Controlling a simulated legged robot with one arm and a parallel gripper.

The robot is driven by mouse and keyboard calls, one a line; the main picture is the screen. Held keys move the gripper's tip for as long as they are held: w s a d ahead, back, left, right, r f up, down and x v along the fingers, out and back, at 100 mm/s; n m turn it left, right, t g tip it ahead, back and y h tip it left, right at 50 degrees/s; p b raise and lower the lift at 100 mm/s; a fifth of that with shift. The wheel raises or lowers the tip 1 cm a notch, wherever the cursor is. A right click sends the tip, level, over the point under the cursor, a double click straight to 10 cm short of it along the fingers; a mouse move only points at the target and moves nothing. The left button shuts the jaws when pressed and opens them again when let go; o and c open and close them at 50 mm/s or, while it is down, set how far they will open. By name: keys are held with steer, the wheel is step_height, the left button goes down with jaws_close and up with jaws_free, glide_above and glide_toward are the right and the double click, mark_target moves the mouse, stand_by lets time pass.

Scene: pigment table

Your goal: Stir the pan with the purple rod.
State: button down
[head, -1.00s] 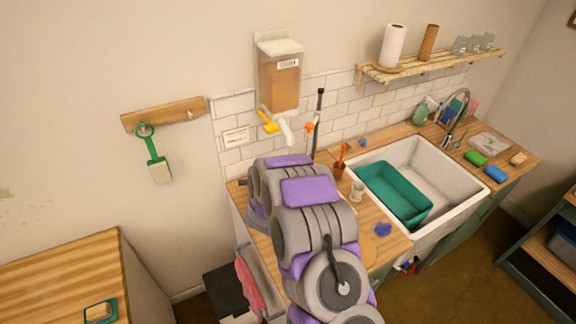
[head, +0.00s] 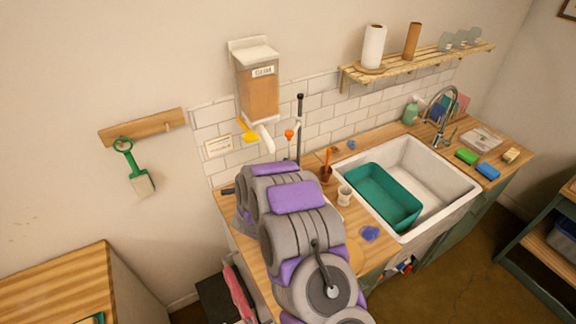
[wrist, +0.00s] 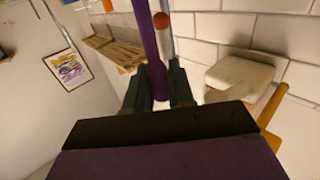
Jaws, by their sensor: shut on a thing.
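In the wrist view, the purple rod (wrist: 149,45) stands between the two dark fingers of my gripper (wrist: 156,88), which is shut on it. The rod runs up out of the top of that view, and its lower end is hidden by the gripper body. In the head view, my arm covers the gripper and the rod. I cannot make out the pan in either view; a short dark bar (head: 228,190) sticks out left of my arm at counter height, and I cannot tell what it belongs to.
A wall dispenser (head: 257,85) with a yellow lever (head: 248,130) hangs behind my arm, near a thin upright pole (head: 299,130). An orange-handled tool in a brown cup (head: 326,174), a pale cup (head: 344,196) and the sink (head: 445,187) with a green tub (head: 382,197) are right.

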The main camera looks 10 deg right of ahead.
mark_target(290, 139)
steer(key=shift+a+r, duration=0.15)
steer(key=shift+a, duration=0.1)
steer(key=shift+d+r+p, duration=0.1)
steer(key=shift+r+p, duration=0.85)
steer(key=shift+r, duration=1.05)
steer(key=shift+a+r+p, duration=0.15)
steer(key=shift+r+p, duration=0.2)
steer(key=shift+r, duration=0.4)
steer(key=shift+a+r+p, duration=0.1)
steer(key=shift+r+p, duration=0.25)
steer(key=shift+r, duration=0.95)
steer(key=shift+d+r, duration=0.1)
steer(key=shift+r+p, duration=0.1)
steer(key=shift+p, duration=0.25)
